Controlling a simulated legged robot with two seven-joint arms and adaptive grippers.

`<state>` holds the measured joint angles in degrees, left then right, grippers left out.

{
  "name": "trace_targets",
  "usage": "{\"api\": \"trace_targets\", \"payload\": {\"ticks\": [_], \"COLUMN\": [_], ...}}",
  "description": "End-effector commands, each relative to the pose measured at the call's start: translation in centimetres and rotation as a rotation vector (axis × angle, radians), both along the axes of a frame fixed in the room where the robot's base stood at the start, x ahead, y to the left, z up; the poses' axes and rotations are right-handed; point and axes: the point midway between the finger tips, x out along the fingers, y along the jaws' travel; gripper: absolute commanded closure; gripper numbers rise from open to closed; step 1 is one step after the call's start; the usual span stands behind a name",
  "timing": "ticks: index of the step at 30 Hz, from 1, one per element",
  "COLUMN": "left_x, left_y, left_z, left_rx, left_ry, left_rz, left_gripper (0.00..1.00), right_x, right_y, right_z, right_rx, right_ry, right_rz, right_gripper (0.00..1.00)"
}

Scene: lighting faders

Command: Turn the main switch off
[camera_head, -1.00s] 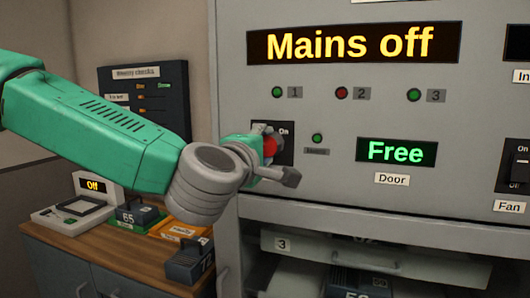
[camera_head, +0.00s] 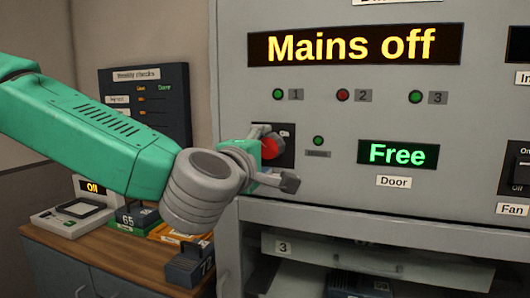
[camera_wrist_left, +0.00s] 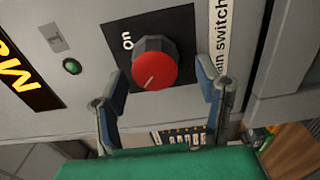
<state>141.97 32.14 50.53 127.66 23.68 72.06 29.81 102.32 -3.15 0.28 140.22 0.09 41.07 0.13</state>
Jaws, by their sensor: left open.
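The main switch is a red knob (camera_head: 270,148) on a black plate (camera_head: 288,157) on the grey panel. In the left wrist view the knob (camera_wrist_left: 150,68) shows a white pointer line toward its lower left, not toward the "On" mark. My left gripper (camera_head: 276,158) is at the knob, partly covering it and the plate. In the left wrist view my left gripper (camera_wrist_left: 163,77) is open, with one finger on each side of the knob; contact cannot be told. The display (camera_head: 352,46) reads "Mains off". My right gripper is not in view.
A green "Free" display (camera_head: 398,154) above a "Door" label sits right of the knob. A fan switch (camera_head: 520,168) is at the right edge. Indicator lamps line the panel above. A wooden counter (camera_head: 100,262) with boxes stands at lower left, and an open shelf is below the panel.

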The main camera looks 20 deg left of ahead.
Motion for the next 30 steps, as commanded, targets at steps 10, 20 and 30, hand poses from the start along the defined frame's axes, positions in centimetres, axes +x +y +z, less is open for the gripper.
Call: {"api": "trace_targets", "payload": {"ticks": [10,20,30], "left_x": [-5.4,-6.3,-6.0], "left_y": [0.2,0.3,0.1], "left_z": [-0.2,-0.3,-1.5], "left_rx": [0.000,-0.001,0.025], "left_ry": [0.004,0.005,0.025], "left_rz": [-0.001,0.001,-0.008], "left_gripper": [0.41,0.41,0.41], "right_x": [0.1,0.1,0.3], "right_y": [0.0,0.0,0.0], "right_z": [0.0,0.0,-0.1], "right_rx": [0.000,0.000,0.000], "right_ry": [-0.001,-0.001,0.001], "right_rz": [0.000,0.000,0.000], "right_gripper": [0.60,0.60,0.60]}}
